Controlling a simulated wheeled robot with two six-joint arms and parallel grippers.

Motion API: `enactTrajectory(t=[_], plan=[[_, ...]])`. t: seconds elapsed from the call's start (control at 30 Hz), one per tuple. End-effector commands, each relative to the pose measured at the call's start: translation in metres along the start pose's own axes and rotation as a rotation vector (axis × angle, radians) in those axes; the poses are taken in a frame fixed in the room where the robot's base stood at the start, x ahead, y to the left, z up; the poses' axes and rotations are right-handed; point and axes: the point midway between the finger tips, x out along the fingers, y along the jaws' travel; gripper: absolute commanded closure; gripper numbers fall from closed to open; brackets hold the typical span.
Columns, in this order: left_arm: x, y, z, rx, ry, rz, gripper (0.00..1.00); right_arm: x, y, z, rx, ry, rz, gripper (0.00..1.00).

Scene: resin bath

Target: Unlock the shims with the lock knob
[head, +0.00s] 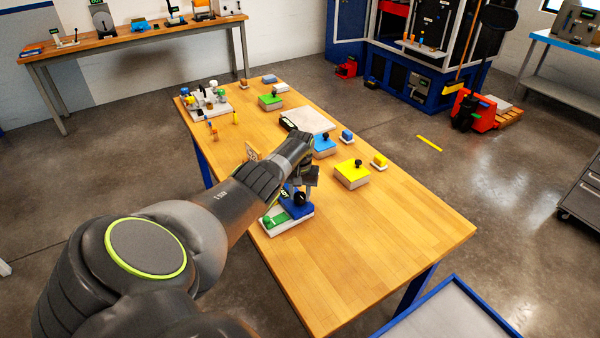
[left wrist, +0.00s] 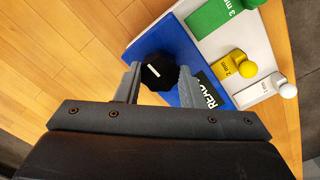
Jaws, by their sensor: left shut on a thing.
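The black lock knob (left wrist: 160,71) stands on a blue block (left wrist: 178,36) with a dark label, partly hidden, whose letters start "REA". My left gripper (left wrist: 159,84) is shut on the knob, one finger on each side of it. In the head view the left gripper (head: 304,182) reaches down over the knob (head: 299,198) at the table's near left edge. Beside the blue block, on a white base (left wrist: 274,58), lie the shims: green marked 3 mm (left wrist: 222,14), yellow marked 2 mm (left wrist: 229,67) and white marked 1 mm (left wrist: 262,89). My right gripper is not in view.
The wooden table (head: 390,235) is clear at its front right. A yellow block (head: 352,175), a blue block (head: 324,146) and a pale plate (head: 308,119) lie beyond the gripper. A white tray of small parts (head: 210,108) stands at the far left.

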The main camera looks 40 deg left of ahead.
Motion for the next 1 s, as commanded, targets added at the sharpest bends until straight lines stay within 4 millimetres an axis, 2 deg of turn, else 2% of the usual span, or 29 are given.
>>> enactTrajectory(t=[0.1, 0.13, 0.27, 0.67, 0.9, 1.0], plan=[[-0.002, 0.000, -0.001, -0.001, 0.004, 0.001, 0.88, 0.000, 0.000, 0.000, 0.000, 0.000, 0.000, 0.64], [-0.002, 0.000, -0.001, -0.001, 0.004, 0.001, 0.61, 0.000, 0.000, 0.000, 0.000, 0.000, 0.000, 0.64], [-0.001, 0.000, -0.001, -0.001, 0.003, 0.001, 0.44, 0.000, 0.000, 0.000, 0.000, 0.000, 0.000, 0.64], [-0.006, 0.000, -0.001, 0.000, 0.002, 0.001, 0.43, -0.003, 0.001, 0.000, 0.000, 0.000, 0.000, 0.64], [-0.036, -0.001, -0.001, 0.001, 0.004, 0.000, 0.43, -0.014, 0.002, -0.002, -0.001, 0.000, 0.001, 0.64], [-0.050, -0.001, -0.001, 0.002, 0.005, 0.001, 0.43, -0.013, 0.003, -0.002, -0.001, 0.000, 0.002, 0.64]])
